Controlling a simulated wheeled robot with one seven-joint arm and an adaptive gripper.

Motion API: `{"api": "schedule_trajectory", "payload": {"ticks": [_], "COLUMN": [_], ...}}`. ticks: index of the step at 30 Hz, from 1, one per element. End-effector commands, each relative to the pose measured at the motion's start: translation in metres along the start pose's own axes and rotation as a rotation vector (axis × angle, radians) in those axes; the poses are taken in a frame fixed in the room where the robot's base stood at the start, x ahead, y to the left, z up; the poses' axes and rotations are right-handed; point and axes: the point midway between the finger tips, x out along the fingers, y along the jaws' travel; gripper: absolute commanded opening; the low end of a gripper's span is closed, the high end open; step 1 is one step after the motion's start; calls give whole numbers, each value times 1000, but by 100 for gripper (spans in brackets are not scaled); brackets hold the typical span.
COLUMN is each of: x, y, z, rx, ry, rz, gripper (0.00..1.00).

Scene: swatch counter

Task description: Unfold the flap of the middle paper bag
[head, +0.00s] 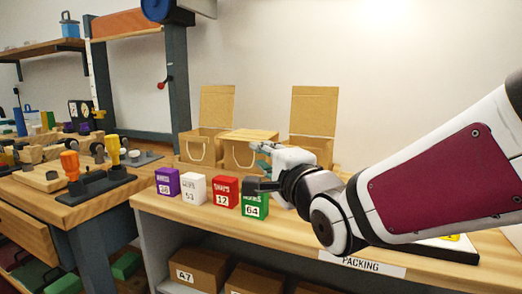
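The middle paper bag (239,155) stands on the packing counter between two other bags. Its brown flap (249,135) lies folded down over the top. The left paper bag (205,149) has its flap (217,105) standing upright. The right paper bag (324,151) also has its flap (314,110) raised, and its front is largely hidden by my gripper and wrist. Contact and the finger gap are too small to tell.
Purple (167,182), white (193,189), red (226,191) and green (254,205) numbered boxes line the front of the packing counter (205,220). My arm crosses its right half. A workbench with stamp-like tools (70,165) stands left. Brown cartons (199,271) sit below.

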Motion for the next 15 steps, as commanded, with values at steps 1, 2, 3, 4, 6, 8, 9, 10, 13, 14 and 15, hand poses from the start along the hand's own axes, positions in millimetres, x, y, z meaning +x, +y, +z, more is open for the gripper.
{"api": "schedule_trajectory", "payload": {"ticks": [1,2,3,4,6,8,9,10,13,14,15], "x": [4,8,13,17,30,41,50,55,75,81,88], "y": [0,0,0,0,0,0,1,1,1,1,1], "z": [0,0,0,0,0,0,0,0,0,0,0], "rx": [1,1,1,1,2,0,0,-1,0,1,0], "ry": [0,0,0,1,1,0,0,0,0,1,1], "rz": [-1,-1,0,0,0,0,1,1,0,1,1], "gripper": [23,23,23,23,23,23,23,23,23,23,23]}}
